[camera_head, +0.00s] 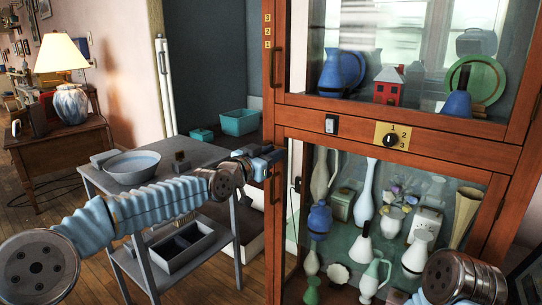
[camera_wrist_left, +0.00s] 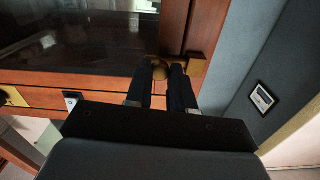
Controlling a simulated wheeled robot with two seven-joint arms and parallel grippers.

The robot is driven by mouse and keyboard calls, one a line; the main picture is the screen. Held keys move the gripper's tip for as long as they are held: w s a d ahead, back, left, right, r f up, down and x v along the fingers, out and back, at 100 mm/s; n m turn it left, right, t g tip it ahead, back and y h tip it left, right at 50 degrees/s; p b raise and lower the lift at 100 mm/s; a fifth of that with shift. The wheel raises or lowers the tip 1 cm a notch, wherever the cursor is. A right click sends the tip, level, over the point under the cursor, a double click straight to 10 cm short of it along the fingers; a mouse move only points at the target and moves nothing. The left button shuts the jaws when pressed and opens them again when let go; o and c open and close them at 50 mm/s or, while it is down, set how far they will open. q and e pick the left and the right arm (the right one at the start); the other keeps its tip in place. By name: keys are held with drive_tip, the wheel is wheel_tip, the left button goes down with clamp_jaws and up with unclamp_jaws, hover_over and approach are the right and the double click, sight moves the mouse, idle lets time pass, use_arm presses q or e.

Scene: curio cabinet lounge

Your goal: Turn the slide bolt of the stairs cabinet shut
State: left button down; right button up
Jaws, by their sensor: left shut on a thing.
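The wooden cabinet (camera_head: 312,117) has an upper and a lower glass door. My left gripper (camera_head: 270,158) is at the left edge of the cabinet, near the top of the lower door. In the left wrist view my left gripper (camera_wrist_left: 161,82) is shut on the small round knob (camera_wrist_left: 160,68) of a brass slide bolt (camera_wrist_left: 196,63) on the wood edge. The fingers partly hide the knob and bolt, so I cannot tell how far the bolt is across. My right arm shows at the lower right of the head view, but its gripper is out of view.
A dial plate (camera_head: 392,136) and a small switch (camera_head: 331,125) sit on the rail between the doors. Vases and other curios stand behind the glass. A lamp (camera_head: 65,82) is farther back.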

use_arm(q)
drive_tip(key=c, duration=1)
unclamp_jaws()
drive_tip(key=shift+w+a, duration=0.1)
drive_tip(key=shift+a, duration=0.1)
drive_tip(key=shift+o, duration=0.2)
drive_tip(key=v, duration=1.3)
drive_tip(key=shift+s+a+b, duration=0.25)
drive_tip(key=shift+s+b, duration=0.1)
